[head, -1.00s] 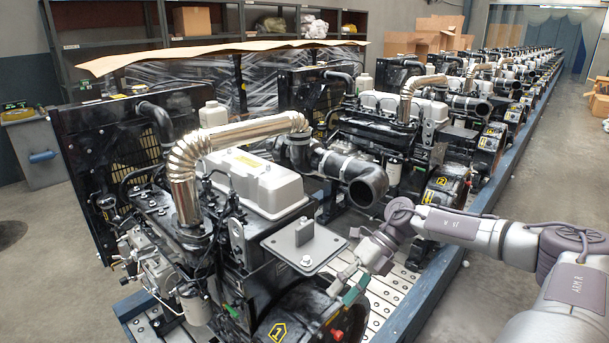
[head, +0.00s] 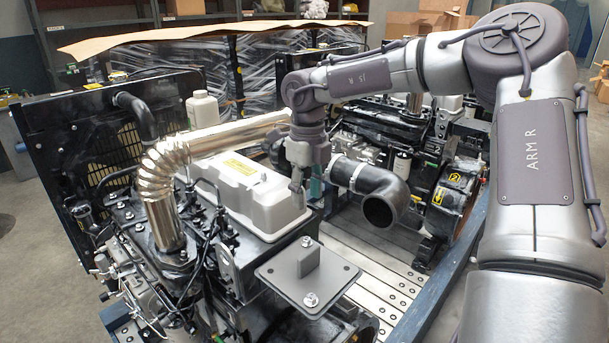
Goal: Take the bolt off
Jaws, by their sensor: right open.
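A grey square plate (head: 285,278) with an upright tab (head: 309,262) sits on the near engine. One bolt (head: 311,299) stands at the plate's near corner, and another bolt (head: 306,242) stands at its far corner behind the tab. I cannot tell from the picture which one the task means. My right gripper (head: 305,193) points down beyond the plate, beside the end of the pale engine cover. It is above the far bolt in the picture and apart from it. Its jaws are open with nothing seen between them. My left gripper is out of view.
The pale valve cover (head: 250,195) and the shiny exhaust pipe (head: 168,185) lie left of my right gripper. A black elbow pipe (head: 380,205) is close on its right. A slatted floor strip (head: 375,265) lies right of the plate.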

